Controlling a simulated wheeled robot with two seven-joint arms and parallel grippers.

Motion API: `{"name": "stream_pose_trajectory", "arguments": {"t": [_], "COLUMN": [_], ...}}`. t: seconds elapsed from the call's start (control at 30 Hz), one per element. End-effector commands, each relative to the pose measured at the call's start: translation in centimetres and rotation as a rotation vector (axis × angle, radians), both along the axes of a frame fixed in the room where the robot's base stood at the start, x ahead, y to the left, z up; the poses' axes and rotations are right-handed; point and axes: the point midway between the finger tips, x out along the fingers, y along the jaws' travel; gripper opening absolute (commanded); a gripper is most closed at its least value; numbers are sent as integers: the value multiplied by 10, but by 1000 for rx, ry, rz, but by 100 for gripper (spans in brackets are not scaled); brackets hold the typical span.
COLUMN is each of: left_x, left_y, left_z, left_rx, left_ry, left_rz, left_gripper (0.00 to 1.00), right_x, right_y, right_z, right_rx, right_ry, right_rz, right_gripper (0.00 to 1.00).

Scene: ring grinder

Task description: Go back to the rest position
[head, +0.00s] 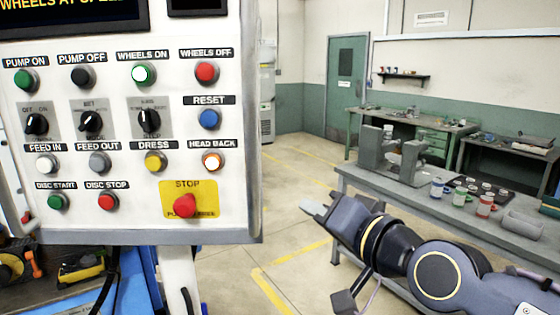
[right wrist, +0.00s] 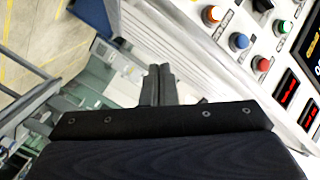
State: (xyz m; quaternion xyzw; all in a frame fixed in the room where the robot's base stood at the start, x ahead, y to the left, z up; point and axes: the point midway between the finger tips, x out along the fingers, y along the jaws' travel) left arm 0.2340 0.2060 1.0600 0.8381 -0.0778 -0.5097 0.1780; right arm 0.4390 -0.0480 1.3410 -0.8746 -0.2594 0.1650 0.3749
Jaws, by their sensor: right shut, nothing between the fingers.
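My right gripper (head: 318,208) reaches in from the lower right in the head view, to the right of the control panel (head: 130,225) and apart from it. In the right wrist view its two dark fingers (right wrist: 157,84) are together with nothing between them. The panel carries labelled buttons and knobs. The red STOP button (head: 185,205) sits on a yellow plate. My left gripper is not in view.
A grey workbench (head: 345,178) with cups and a vise-like fixture (head: 385,155) stands behind my right arm. Further benches stand by the green door (head: 346,80). Open floor with yellow lines (head: 290,258) lies between panel and bench. Tools lie at lower left (head: 80,268).

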Motion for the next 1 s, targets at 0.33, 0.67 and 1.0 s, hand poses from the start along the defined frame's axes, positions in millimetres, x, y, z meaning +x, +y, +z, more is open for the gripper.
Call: {"name": "stream_pose_trajectory", "arguments": {"t": [0.33,0.67,1.0], "left_x": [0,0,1], "left_y": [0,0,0], "left_z": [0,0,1], "left_rx": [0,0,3], "left_ry": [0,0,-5], "left_rz": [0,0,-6], "left_gripper": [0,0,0], "right_x": [-115,-203,-205], "right_y": [-134,-159,-159], "right_z": [-196,-279,-282], "right_rx": [-458,-572,-574], "right_ry": [420,663,672], "right_rz": [-49,21,27], "right_gripper": [0,0,0]}}
